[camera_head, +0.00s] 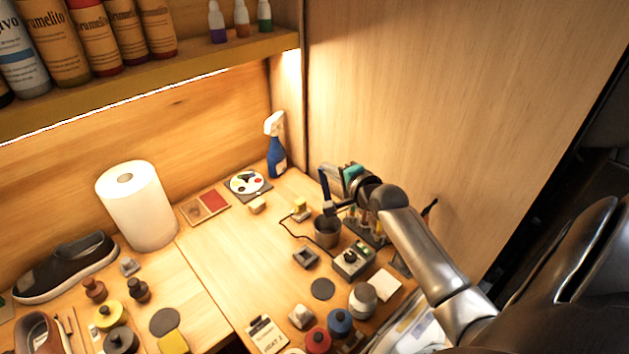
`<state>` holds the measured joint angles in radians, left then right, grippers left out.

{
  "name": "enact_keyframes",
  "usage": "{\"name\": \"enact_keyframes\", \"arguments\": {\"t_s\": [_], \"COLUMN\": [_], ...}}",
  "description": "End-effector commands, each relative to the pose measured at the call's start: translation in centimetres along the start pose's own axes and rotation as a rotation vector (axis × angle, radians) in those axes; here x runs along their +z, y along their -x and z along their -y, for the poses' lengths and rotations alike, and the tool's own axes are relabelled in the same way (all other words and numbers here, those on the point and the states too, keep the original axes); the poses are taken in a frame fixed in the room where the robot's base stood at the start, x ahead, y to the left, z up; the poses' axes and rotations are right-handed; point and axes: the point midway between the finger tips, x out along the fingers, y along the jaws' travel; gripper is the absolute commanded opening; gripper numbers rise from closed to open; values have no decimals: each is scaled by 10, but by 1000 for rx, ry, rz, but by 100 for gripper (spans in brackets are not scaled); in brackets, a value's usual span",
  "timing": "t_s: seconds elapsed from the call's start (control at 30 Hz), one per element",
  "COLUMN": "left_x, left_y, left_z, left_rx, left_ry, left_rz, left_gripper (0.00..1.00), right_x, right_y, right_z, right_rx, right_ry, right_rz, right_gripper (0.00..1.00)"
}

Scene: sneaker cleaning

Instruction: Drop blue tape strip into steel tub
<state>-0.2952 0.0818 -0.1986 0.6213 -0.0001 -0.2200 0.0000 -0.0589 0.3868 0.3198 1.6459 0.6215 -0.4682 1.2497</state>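A small steel tub (327,232) stands upright on the bench at centre right. My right gripper (329,193) is just above and behind the tub, with its arm reaching in from the lower right. A narrow dark-blue upright piece (324,182) shows at the gripper's left side; it may be the blue tape strip or part of the gripper. The fingers are small and dark, so I cannot tell whether they are closed on it. The inside of the tub is mostly hidden. My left gripper is out of view.
A control box (351,262) and tool holders crowd the tub's right side. A cable runs to its left. A spray bottle (276,146) stands at the back corner. A paper roll (137,206) and a dark shoe (66,266) are left.

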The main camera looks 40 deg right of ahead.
Motion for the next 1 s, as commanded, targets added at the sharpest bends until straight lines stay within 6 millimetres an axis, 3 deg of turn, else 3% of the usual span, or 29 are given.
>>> {"name": "enact_keyframes", "arguments": {"t_s": [0.27, 0.77, 1.0], "left_x": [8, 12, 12], "left_y": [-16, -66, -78], "left_z": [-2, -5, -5], "left_rx": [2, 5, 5], "left_ry": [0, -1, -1], "left_rz": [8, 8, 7], "left_gripper": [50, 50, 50], "right_x": [1, 4, 6], "right_y": [-5, -19, -26], "right_z": [-14, -57, -78], "right_rx": [1, 2, 3], "right_ry": [0, 2, 0], "right_rz": [1, 1, 1], "right_gripper": [0, 0, 0]}}
